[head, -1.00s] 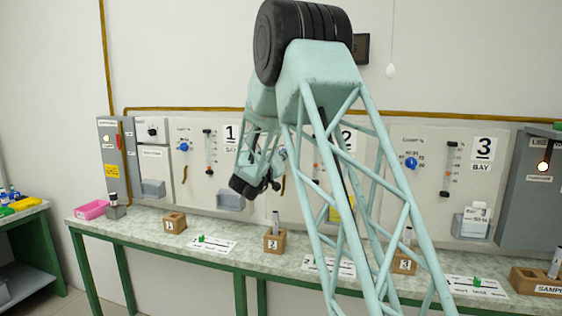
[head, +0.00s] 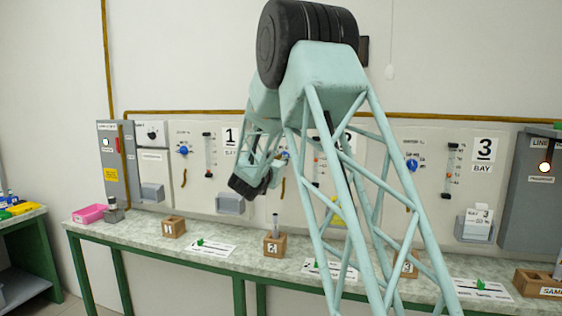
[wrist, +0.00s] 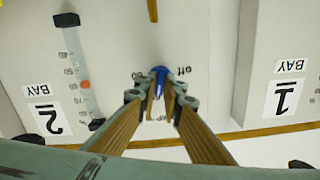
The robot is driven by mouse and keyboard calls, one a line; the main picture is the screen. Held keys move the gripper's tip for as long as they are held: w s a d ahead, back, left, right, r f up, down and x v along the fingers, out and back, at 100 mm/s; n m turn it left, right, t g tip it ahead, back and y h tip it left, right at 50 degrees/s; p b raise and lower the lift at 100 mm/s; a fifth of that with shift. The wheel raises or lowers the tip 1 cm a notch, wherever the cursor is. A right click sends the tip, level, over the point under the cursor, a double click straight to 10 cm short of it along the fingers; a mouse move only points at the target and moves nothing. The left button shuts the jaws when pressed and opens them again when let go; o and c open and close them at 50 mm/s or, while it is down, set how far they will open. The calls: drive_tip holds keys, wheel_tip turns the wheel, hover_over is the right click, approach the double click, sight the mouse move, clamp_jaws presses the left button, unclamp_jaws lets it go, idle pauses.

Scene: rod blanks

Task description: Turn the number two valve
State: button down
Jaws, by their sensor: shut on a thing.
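The number two valve is a small blue handle (wrist: 158,76) on the bay 2 panel, with an "Off" mark beside it. The wrist view shows it upside down, with the "BAY 2" sign (wrist: 48,110) at left. My gripper (wrist: 160,84) has its two tan-padded fingers converging on the handle, one on each side, shut on it. In the head view my gripper (head: 276,166) is beside the blue handle (head: 285,155), mostly hidden by my arm. The bay 2 sign is mostly covered there.
Bay 1 has its own blue valve (head: 183,150) and bay 3 another (head: 412,165). Sliding gauges stand beside the valves; bay 2's gauge (wrist: 82,75) has an orange marker. Below, the bench (head: 140,232) holds numbered wooden blocks (head: 274,252), cards and a pink tray (head: 89,214).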

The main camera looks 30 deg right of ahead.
drive_tip(key=shift+m, duration=0.7)
drive_tip(key=c, duration=2.7)
unclamp_jaws()
drive_tip(key=shift+c, duration=0.2)
drive_tip(key=v, duration=1.2)
